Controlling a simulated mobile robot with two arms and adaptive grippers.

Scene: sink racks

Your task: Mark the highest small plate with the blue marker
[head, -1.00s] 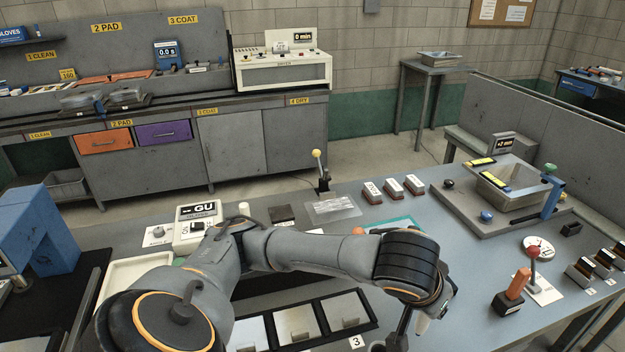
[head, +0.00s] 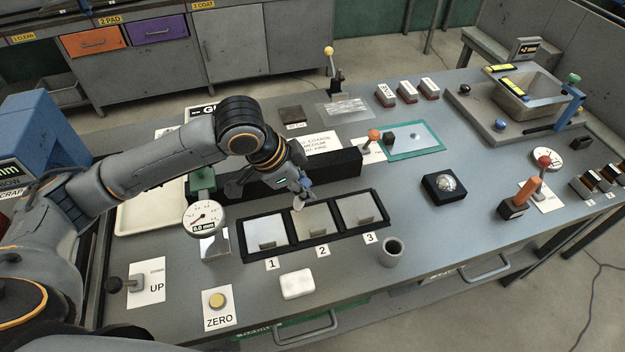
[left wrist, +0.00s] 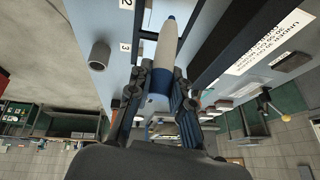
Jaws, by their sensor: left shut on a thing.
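My left gripper (head: 294,184) is shut on the marker (head: 298,203), which has a white body. In the left wrist view the marker (left wrist: 166,45) shows a blue tip and a blue band between the fingers (left wrist: 163,95). Three small grey plates lie in a black tray (head: 331,238): plate 1 (head: 264,228), plate 2 (head: 315,218) and plate 3 (head: 358,208). The marker is near the back edges of plates 1 and 2; I cannot tell whether it touches. Which plate is highest is not clear. My right gripper is not in view.
A dial gauge (head: 204,218) on a green stand is left of the tray. A long black block (head: 335,166) lies behind it. A grey cup (head: 391,251) and a white block (head: 297,284) are in front. Free bench lies right of the cup.

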